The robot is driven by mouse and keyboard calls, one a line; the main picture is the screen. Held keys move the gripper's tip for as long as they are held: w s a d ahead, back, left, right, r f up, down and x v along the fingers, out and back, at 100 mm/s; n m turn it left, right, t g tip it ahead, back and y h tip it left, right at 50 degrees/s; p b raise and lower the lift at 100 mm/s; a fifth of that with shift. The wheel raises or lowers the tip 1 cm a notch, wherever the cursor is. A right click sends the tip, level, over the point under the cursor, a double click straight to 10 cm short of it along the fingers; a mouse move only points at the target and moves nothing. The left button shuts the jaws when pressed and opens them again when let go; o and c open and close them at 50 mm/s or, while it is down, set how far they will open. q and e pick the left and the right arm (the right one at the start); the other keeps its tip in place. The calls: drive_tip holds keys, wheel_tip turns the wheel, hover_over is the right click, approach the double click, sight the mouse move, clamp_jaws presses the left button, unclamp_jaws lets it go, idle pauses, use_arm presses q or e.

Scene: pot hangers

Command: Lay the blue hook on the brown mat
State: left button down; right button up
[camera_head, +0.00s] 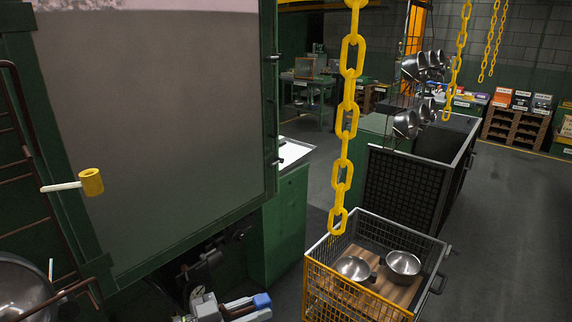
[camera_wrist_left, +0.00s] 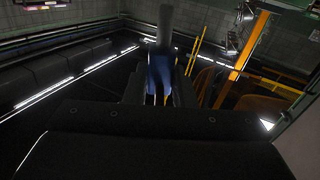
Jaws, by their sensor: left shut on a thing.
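My left gripper (camera_head: 246,307) is low in the head view, at the bottom edge left of the wire basket. It is shut on a small blue thing (camera_head: 262,300), which I take for the blue hook. In the left wrist view the blue hook (camera_wrist_left: 160,72) stands between the dark fingers, with a grey part above the blue. The fingers hide part of it. I see no separate brown mat. A brown striped surface (camera_head: 402,293) lies inside the basket, and I cannot tell if it is the mat. My right gripper is not in view.
The wire basket (camera_head: 312,283) holds two steel pots (camera_head: 403,265). A yellow chain (camera_head: 345,120) hangs over it. A green-framed panel (camera_head: 160,130) fills the left, with a yellow mallet-like thing (camera_head: 92,182) before it. Steel pots hang farther back (camera_head: 406,124). Floor at right is clear.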

use_arm(q)
drive_tip(key=s+a+n+t+y, duration=0.5)
drive_tip(key=a+n+t+y, duration=0.2)
drive_tip(key=a, duration=0.7)
drive_tip(key=shift+s+f+t, duration=0.2)
drive_tip(key=shift+f+t, duration=0.1)
drive_tip(key=shift+f, duration=0.1)
drive_tip(key=shift+d+r, duration=0.1)
drive_tip(key=shift+d, duration=0.05)
